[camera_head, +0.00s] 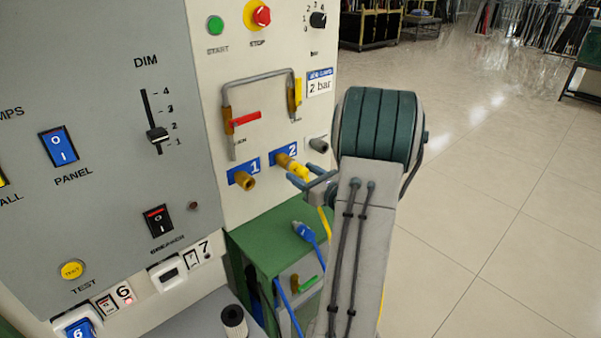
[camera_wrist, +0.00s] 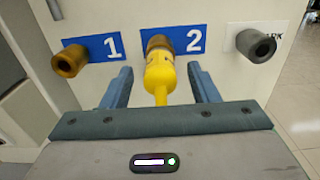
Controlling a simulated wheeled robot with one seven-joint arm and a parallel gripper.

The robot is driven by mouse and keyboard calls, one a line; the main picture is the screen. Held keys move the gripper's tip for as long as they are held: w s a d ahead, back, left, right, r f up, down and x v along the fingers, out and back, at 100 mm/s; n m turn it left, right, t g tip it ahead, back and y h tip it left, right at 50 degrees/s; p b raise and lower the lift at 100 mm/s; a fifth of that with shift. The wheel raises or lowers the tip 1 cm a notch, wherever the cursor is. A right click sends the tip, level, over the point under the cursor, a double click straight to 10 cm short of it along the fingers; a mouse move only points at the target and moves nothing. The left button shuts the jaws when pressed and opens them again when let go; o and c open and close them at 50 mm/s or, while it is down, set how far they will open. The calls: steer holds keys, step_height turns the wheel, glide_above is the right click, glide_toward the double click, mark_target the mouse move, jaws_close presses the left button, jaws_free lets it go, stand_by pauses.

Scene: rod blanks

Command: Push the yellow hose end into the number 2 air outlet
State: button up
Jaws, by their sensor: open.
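The yellow hose end (camera_wrist: 159,76) points at the brass number 2 air outlet (camera_wrist: 158,43), beside the blue "2" label. Its front meets the outlet with no gap that I can see; how deep it sits is hidden. In the head view the yellow hose end (camera_head: 299,170) is in line with the number 2 outlet (camera_head: 284,160). My gripper (camera_wrist: 160,70) is open, one blue-grey finger on each side of the hose end, with visible space between. It also shows in the head view (camera_head: 311,182), just in front of the panel.
The brass number 1 outlet (camera_wrist: 70,60) is at left and a grey outlet (camera_wrist: 256,45) at right, both empty. Below stands a green cabinet (camera_head: 268,250) with a blue hose end (camera_head: 304,230) on it. A bent pipe with a red lever (camera_head: 246,118) is above. Open floor lies at right.

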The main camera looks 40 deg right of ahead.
steer(key=s, duration=1.2)
steer(key=shift+s+d+b, duration=0.15)
steer(key=shift+d+b, duration=0.3)
steer(key=a+r+n+g+y+p, duration=0.2)
steer(key=a+n+g+y, duration=0.25)
steer(key=a+n, duration=0.55)
steer(key=a+r+n+g+y+p, duration=0.1)
steer(key=a+n+g+y, duration=0.4)
steer(key=a, duration=1)
steer(key=s+a+r+n+g+h+p, duration=0.2)
steer(key=s+n+h, duration=0.2)
steer(key=n, duration=0.6)
steer(key=s+a+r+n+g+h+p, duration=0.2)
steer(key=s+a+n+g+h, duration=0.1)
steer(key=n+h, duration=0.4)
steer(key=s+n, duration=0.1)
steer(key=n, duration=0.1)
steer(key=shift+s+a+r+n+g, duration=0.25)
steer(key=shift+r+n+g, duration=0.05)
steer(key=shift+n+g, duration=0.1)
